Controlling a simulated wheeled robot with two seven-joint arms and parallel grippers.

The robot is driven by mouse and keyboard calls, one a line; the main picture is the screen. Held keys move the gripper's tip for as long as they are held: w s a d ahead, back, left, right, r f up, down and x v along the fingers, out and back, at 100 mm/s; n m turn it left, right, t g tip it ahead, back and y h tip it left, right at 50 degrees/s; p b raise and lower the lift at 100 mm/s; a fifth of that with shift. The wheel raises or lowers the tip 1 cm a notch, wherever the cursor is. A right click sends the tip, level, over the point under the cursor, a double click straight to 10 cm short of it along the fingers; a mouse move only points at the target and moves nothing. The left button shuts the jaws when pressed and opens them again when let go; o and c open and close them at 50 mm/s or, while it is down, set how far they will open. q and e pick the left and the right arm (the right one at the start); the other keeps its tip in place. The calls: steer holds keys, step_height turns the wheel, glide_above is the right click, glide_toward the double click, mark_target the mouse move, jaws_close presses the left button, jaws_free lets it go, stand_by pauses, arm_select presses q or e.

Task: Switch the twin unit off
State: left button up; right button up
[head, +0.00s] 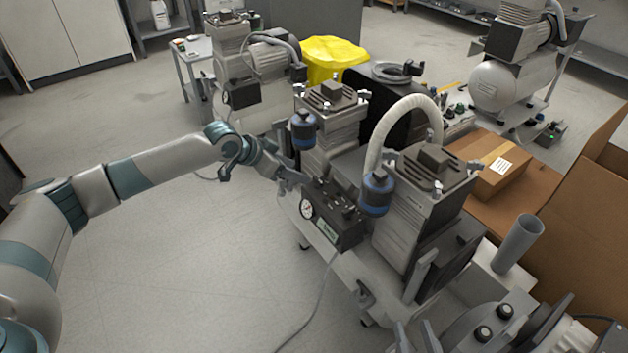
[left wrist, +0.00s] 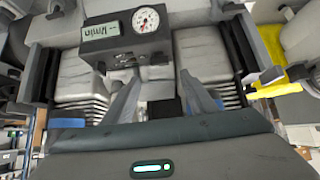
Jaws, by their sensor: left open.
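The twin unit stands in the middle of the head view, with two finned grey compressor heads, the left head (head: 328,112) and the right head (head: 422,200). Between them, at the front, is a dark control box (head: 338,222) with a round gauge (head: 307,209). The box shows upside down at the top of the left wrist view (left wrist: 125,38), with its white-faced gauge (left wrist: 146,20). My left gripper (head: 300,180) is at the box's upper left end. Its fingers (left wrist: 160,92) are apart, with nothing held between them. I cannot make out the switch's position.
A white ribbed hose (head: 400,112) arches over the unit. Blue-based canisters (head: 376,194) stand close to the box. Another compressor (head: 250,75), a yellow bag (head: 332,56) and cardboard boxes (head: 492,168) surround the unit. The floor (head: 160,260) at the left is clear except for a cable.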

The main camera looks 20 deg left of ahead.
mark_target(317, 179)
arm_select(q)
steer(key=b+x, duration=0.1)
steer(key=x, duration=0.7)
steer(key=shift+w+d+f+b, duration=0.1)
steer(key=shift+w+f+b, duration=0.05)
steer(key=shift+b, duration=0.15)
steer(key=shift+w+d+f, duration=0.3)
steer(key=shift+w+f, duration=0.05)
steer(key=shift+f, duration=0.1)
arm_select(e)
step_height(317, 179, up, 7)
steer(key=s+a+t+y, duration=0.1)
steer(key=t, duration=0.3)
steer(key=shift+s+y, duration=0.25)
steer(key=shift+y, duration=0.05)
arm_select(q)
steer(key=c, duration=1.1)
